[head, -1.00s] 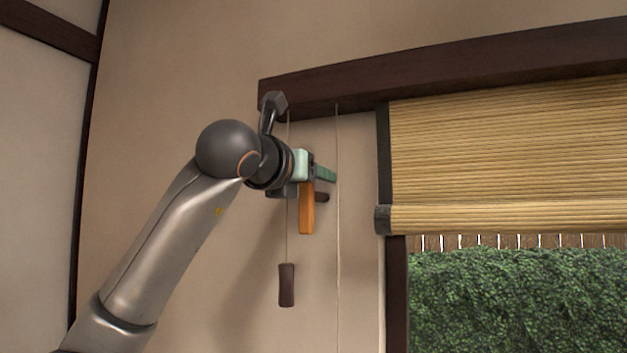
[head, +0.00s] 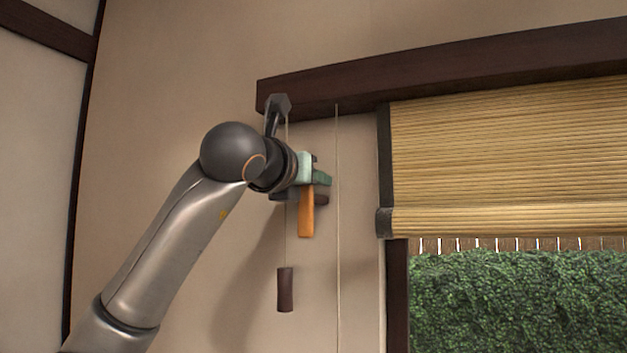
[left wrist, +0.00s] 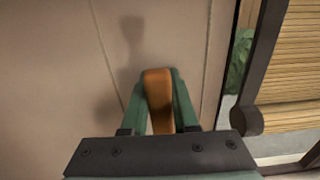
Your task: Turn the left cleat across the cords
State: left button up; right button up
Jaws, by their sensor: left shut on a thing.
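The left cleat is an orange wooden bar (head: 307,214) that hangs nearly upright below my left gripper in the head view. My left gripper (head: 322,178), with pale green fingers, is shut on it high on the wall. In the left wrist view the orange cleat (left wrist: 159,98) stands between the two green fingers of the gripper (left wrist: 158,82). One thin cord (head: 338,240) runs down the wall just right of the cleat. Another cord (head: 286,235) hangs to its left and ends in a dark brown pull (head: 285,290). The cleat's mount is mostly hidden by the gripper.
A dark wooden beam (head: 330,92) runs above, close over my wrist. A rolled bamboo blind (head: 500,150) and its dark frame stand to the right, with a green hedge (head: 500,300) outside.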

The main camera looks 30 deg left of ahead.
pick_arm(q)
grip_shut()
pick_arm(e)
jog(key=shift+r, duration=0.1)
pick_arm(q)
jog(key=m, duration=0.3)
jog(key=d+m+p, duration=0.1)
jog(key=m, duration=0.1)
jog(key=d+m+p, duration=0.1)
jog(key=m, duration=0.2)
jog(key=shift+f+m, duration=0.3)
jog(key=shift+f, duration=0.1)
jog(key=m, duration=0.3)
jog(key=f+m, duration=0.1)
jog(key=shift+d, duration=0.4)
jog(key=shift+w+d+f+m, duration=0.1)
jog(key=shift+f+m, duration=0.1)
jog(key=shift+m, duration=0.7)
jog(key=shift+s+f+m, duration=0.1)
jog(key=shift+f+m, duration=0.15)
jog(key=shift+m, duration=0.65)
jog(key=shift+w+d+f+m, duration=0.1)
jog(key=shift+f+m, duration=0.1)
jog(key=shift+m, duration=0.7)
pick_arm(e)
jog(key=shift+s+d+r, duration=0.25)
jog(key=shift+d+r, duration=0.3)
jog(key=shift+d, duration=0.05)
